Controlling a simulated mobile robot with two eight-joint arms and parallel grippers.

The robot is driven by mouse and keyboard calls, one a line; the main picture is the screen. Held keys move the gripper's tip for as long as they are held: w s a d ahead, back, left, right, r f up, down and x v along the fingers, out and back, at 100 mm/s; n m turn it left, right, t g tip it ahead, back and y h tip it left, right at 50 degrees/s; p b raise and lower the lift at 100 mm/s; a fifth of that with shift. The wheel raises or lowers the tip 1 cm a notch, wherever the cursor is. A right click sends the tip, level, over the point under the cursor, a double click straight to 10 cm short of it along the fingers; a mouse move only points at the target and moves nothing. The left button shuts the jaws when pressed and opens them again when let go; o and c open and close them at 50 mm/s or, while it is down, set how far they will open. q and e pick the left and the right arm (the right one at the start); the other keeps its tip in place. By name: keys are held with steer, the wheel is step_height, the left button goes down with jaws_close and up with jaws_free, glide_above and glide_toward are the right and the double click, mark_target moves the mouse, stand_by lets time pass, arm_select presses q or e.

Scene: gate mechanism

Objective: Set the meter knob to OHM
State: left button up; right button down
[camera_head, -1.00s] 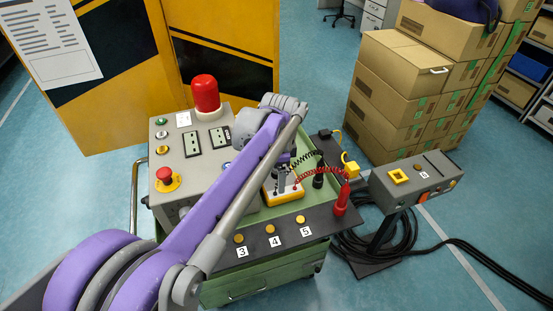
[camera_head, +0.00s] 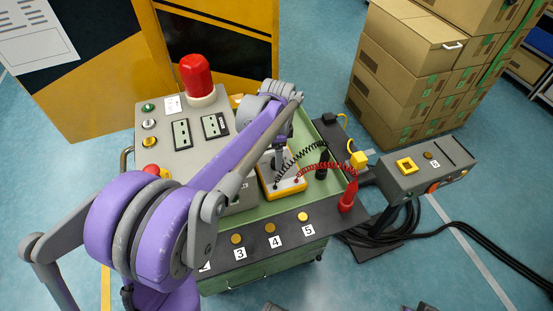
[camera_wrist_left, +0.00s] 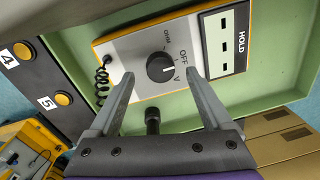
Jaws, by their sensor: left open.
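The yellow-edged meter (camera_head: 267,181) lies on the green cart top, partly hidden by my left arm in the head view. In the left wrist view, the meter (camera_wrist_left: 120,48) shows a round dark knob (camera_wrist_left: 160,68) with a light pointer mark. OFF and V labels are on the knob's right, and another label is above it. The pointer appears to face the OFF and V side; its exact setting is unclear. My left gripper (camera_wrist_left: 160,74) is open, with a fingertip on either side of the knob in the picture; contact cannot be told. My right gripper is not in view.
Black and red coiled leads run from the meter to a black probe (camera_head: 322,165) and a red probe (camera_head: 347,197). A grey control box with a red beacon (camera_head: 196,76) stands left. A grey pedestal box (camera_head: 425,170) and stacked cartons (camera_head: 405,75) are right.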

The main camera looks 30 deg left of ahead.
arm_select(q)
steer(key=shift+a+f, duration=0.1)
steer(key=shift+f, duration=1.55)
jaws_close()
steer(key=shift+n, duration=0.4)
steer(key=n, duration=0.5)
steer(key=shift+w+n, duration=0.1)
steer(key=shift+n, duration=0.2)
steer(key=n, duration=0.5)
steer(key=shift+d+g, duration=0.2)
steer(key=shift+g, duration=0.1)
steer(key=shift+n, duration=0.4)
